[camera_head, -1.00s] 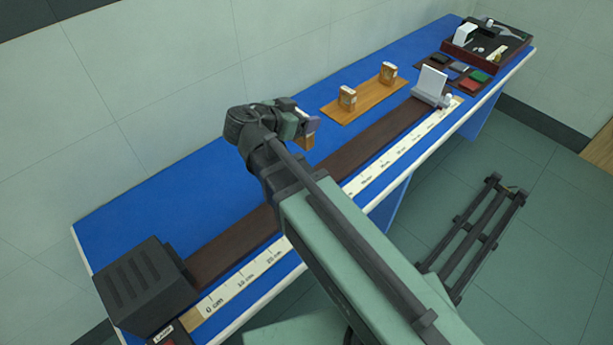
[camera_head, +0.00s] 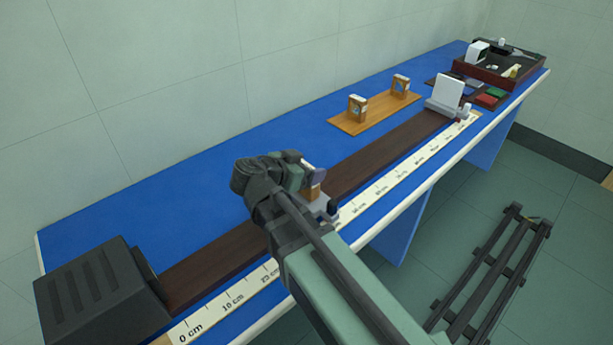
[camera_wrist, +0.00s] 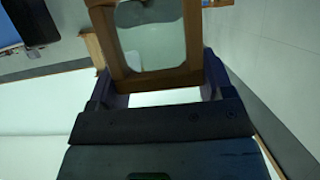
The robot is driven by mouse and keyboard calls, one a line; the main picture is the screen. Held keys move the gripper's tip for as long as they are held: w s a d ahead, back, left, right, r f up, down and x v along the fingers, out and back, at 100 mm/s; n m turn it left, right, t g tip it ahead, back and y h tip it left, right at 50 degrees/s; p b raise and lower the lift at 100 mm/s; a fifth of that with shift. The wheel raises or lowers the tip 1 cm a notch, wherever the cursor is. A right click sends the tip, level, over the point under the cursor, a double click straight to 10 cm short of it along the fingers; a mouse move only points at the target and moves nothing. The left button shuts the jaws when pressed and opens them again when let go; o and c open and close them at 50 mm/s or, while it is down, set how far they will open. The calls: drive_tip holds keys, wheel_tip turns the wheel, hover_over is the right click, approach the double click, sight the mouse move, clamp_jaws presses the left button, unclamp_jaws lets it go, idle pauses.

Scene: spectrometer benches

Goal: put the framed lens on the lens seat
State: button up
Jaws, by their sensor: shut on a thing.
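The framed lens shows in the wrist view as a wooden frame (camera_wrist: 165,79) around a clear pane. My gripper (camera_wrist: 157,88) is shut on it, with one purple finger on each side. In the head view, my gripper (camera_head: 314,176) is over the dark rail, and a small wooden part of the held frame (camera_head: 313,192) shows below the fingers. A grey piece with a dark knob, which looks like the lens seat (camera_head: 327,210), is on the rail just below. My arm hides part of it, and I cannot tell whether the frame touches it.
Two wooden-framed pieces (camera_head: 356,109) stand on a wooden board (camera_head: 375,114) at the back. A white screen (camera_head: 448,92) stands at the rail's far end. A black box (camera_head: 98,295) is at the near end. A scale strip (camera_head: 400,168) runs along the front.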

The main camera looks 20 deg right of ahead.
drive_tip(key=o, duration=0.6)
drive_tip(key=shift+f, duration=0.1)
drive_tip(key=o, duration=0.4)
drive_tip(key=shift+o, duration=0.2)
drive_tip(key=shift+a+r, duration=0.1)
drive_tip(key=shift+r, duration=0.35)
drive_tip(key=p+v, duration=0.4)
drive_tip(key=v, duration=0.7)
drive_tip(key=shift+s+a+p, duration=0.25)
drive_tip(key=shift+a+p, duration=0.05)
drive_tip(key=shift+a, duration=0.05)
drive_tip(key=shift+f, duration=0.1)
